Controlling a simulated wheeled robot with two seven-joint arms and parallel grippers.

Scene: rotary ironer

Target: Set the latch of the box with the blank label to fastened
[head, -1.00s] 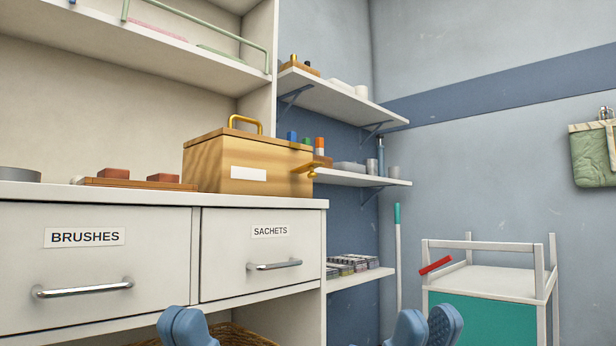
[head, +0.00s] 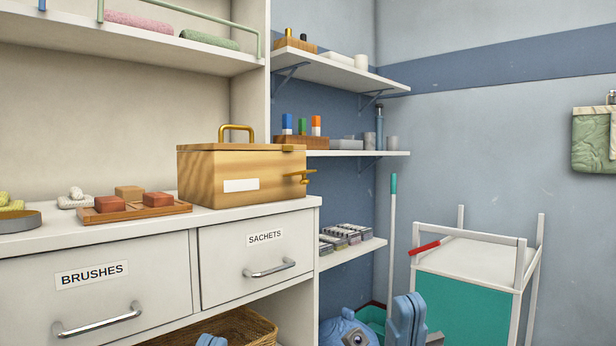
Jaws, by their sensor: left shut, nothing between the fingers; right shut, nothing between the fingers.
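The wooden box (head: 210,165) with a blank white label (head: 241,185) stands on the counter, lid down, with a brass handle on top. Its brass latch (head: 300,177) sticks out at the right end of the front. A small brass piece (head: 289,148) sits on the lid edge above it, and the two look apart. My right gripper (head: 408,318) is shut and empty at the bottom, low and right of the box. Only a blue tip of my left gripper (head: 211,341) shows at the bottom edge, below the drawers; it is shut. Neither touches the box.
The counter (head: 120,232) has drawers marked BRUSHES and SACHETS below. A tray (head: 135,210) with several blocks lies left of the box. Wall shelves (head: 355,153) are close behind the box on the right. A white cart (head: 470,262) stands at right.

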